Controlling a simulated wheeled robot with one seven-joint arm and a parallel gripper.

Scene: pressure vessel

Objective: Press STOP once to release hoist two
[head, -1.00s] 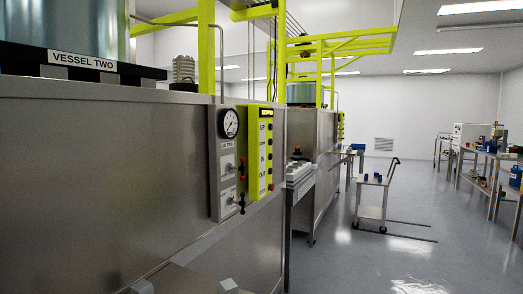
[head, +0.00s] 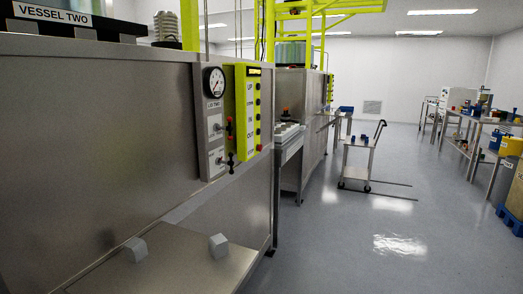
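The yellow-green hoist control box (head: 248,108) is mounted upright on the steel front of vessel two, near its right end. It carries a column of buttons labelled UP, down, IN, OUT and STOP, with small lettering. The STOP button (head: 259,147) is the lowest, reddish one. A grey panel (head: 214,125) with a round pressure gauge (head: 216,81) and two valve handles is mounted just left of the box. A sign reading VESSEL TWO (head: 53,13) is at the top left. My gripper is not visible in this view.
A steel surface with two pale blocks (head: 135,249) juts out at the lower left. A small table (head: 288,146) stands beyond the panel. A trolley (head: 359,160) stands on the open grey floor. Workbenches (head: 484,140) line the right side.

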